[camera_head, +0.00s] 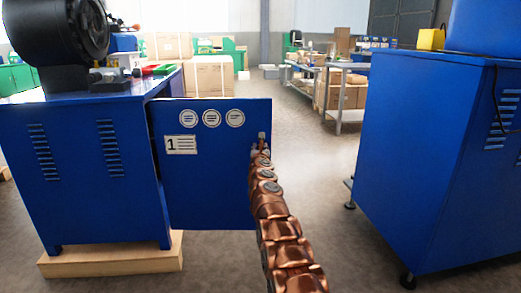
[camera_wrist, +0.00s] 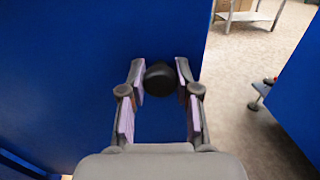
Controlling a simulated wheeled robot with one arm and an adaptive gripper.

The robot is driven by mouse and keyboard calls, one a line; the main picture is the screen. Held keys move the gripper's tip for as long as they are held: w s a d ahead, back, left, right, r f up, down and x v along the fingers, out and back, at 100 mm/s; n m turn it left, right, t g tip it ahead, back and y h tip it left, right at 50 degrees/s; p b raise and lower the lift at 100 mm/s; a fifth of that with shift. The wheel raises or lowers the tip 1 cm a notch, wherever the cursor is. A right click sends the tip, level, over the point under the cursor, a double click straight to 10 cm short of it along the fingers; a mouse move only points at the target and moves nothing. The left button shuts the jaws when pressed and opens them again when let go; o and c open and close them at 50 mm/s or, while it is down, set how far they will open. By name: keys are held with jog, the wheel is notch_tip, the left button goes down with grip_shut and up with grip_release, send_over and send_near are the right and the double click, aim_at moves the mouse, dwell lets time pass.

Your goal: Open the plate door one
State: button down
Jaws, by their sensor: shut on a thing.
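The plate door one (camera_head: 205,185) is a blue panel with a "1" label and three round stickers. In the head view it stands out to the right of the left blue cabinet (camera_head: 85,190), with a dark gap at its left edge, so it looks swung open. A round black knob (camera_wrist: 160,80) sits on the blue door (camera_wrist: 90,70) near its edge in the wrist view. My gripper (camera_wrist: 160,74) has its two fingers on either side of the knob, shut on it. In the head view, my gripper (camera_head: 261,146) is small at the door's right edge and hides the knob.
Another blue cabinet (camera_head: 430,160) on small feet stands at the right, with open floor (camera_head: 315,150) between it and the door. A wooden base (camera_head: 110,258) lies under the left cabinet. Metal tables (camera_head: 345,95) and cardboard boxes (camera_head: 208,78) stand farther back.

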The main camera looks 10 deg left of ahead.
jog(key=shift+a, duration=0.15)
jog(key=c, duration=1)
grip_release()
jog(key=shift+o, duration=0.8)
jog(key=shift+s, duration=0.2)
jog(key=shift+s+d, duration=0.2)
jog(key=shift+s, duration=0.95)
jog(key=shift+s+d, duration=0.2)
jog(key=shift+s, duration=0.95)
jog(key=shift+s+d, duration=0.2)
jog(key=shift+s, duration=0.95)
